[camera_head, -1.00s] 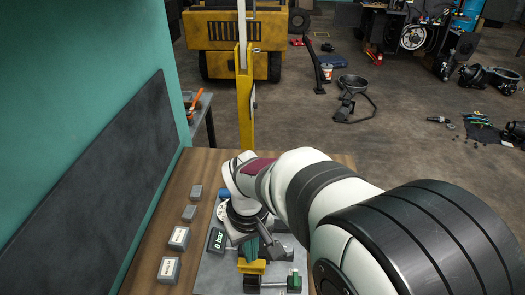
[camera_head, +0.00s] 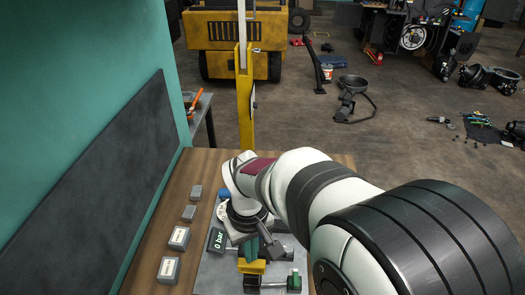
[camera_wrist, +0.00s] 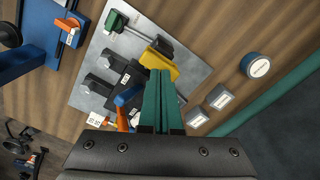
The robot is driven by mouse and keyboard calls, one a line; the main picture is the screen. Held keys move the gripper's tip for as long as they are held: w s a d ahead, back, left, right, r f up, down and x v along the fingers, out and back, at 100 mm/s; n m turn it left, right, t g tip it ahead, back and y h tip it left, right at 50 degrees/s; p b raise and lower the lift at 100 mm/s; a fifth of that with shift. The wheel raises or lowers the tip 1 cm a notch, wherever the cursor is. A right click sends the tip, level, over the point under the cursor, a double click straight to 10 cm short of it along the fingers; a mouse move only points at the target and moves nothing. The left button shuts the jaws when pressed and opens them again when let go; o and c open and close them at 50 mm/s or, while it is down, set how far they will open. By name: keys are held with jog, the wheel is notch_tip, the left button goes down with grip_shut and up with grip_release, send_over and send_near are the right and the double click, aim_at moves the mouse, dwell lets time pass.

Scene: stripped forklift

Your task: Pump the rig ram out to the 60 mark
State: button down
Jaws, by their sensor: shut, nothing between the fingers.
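My gripper (camera_wrist: 160,98) is shut and empty, its green fingers together. In the wrist view its tips overlap the edge of a yellow block (camera_wrist: 163,62) on a grey plate (camera_wrist: 188,30); I cannot tell whether they touch. The yellow block (camera_head: 251,266) also shows below my wrist in the head view. A dark display (camera_head: 217,241) beside it reads 0 bar. A rod with a green end (camera_wrist: 115,21) runs to the yellow block. A blue part (camera_wrist: 130,96) with an orange piece is left of my fingers, partly hidden. I cannot make out a ram scale or the 60 mark.
Several grey labelled blocks (camera_head: 179,238) stand on the wooden bench (camera_head: 152,235) at left. A yellow post (camera_head: 246,110) rises behind it. A dark panel (camera_head: 85,185) lines the left wall. My arm covers much of the bench.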

jog(key=shift+f, duration=0.1)
jog(key=shift+f, duration=2.45)
jog(key=shift+r, duration=2.6)
jog(key=shift+f, duration=0.1)
dwell(1.0)
dwell(0.4)
dwell(1.7)
